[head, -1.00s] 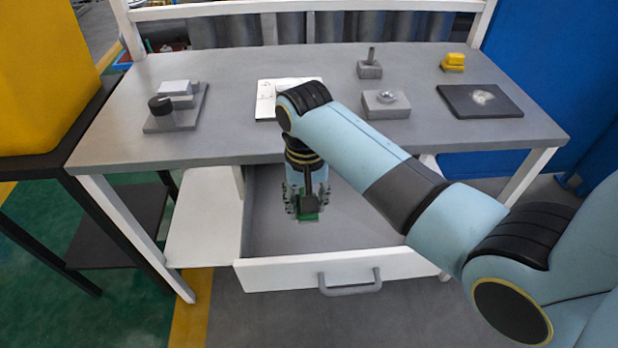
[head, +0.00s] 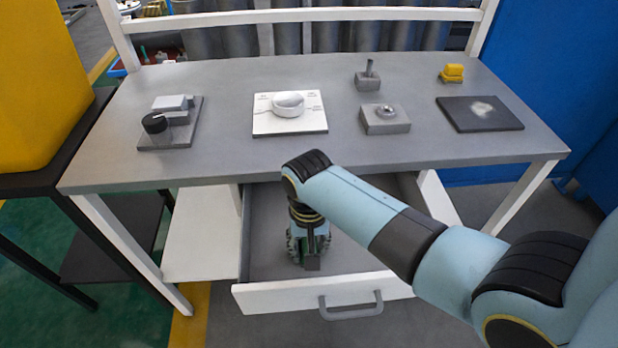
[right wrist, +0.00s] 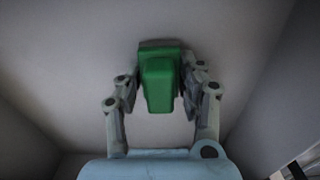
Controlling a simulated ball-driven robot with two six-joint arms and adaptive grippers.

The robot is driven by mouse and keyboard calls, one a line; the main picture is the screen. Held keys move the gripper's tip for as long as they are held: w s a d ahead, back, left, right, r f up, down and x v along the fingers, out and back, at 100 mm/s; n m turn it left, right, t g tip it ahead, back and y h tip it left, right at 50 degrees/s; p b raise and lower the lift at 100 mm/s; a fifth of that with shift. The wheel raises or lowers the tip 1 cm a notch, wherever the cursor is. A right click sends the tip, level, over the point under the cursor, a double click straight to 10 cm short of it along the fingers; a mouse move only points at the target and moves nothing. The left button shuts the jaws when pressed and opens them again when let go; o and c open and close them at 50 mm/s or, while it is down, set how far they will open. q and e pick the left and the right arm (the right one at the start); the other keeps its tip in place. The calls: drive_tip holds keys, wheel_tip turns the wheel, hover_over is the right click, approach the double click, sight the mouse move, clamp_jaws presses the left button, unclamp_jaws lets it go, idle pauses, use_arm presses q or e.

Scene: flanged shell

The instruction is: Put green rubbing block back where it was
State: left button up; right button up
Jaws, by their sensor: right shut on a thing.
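The green rubbing block (right wrist: 160,80) is between the fingers of my right gripper (right wrist: 158,88) in the right wrist view, and the gripper is shut on it. In the head view my right gripper (head: 309,250) points down inside the open drawer (head: 345,253) under the table. The block is almost wholly hidden by the gripper there. The grey drawer floor lies close below the block; I cannot tell whether they touch. My left gripper is not in view.
On the grey table (head: 230,155) stand a white plate with a round dial (head: 289,105), a base with a black knob (head: 155,124), grey blocks (head: 386,118), a yellow block (head: 452,73) and a dark pad (head: 480,114). The white drawer front (head: 270,297) has a grey handle (head: 350,306).

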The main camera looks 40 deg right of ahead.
drive_tip(key=o, duration=0.7)
drive_tip(key=shift+f, duration=0.1)
drive_tip(key=o, duration=0.4)
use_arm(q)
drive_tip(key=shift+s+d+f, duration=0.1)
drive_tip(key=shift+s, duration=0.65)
use_arm(e)
drive_tip(key=shift+r, duration=0.35)
wheel_tip(320, 180, up, 12)
drive_tip(key=shift+f+p, duration=0.2)
drive_tip(key=shift+p, duration=0.85)
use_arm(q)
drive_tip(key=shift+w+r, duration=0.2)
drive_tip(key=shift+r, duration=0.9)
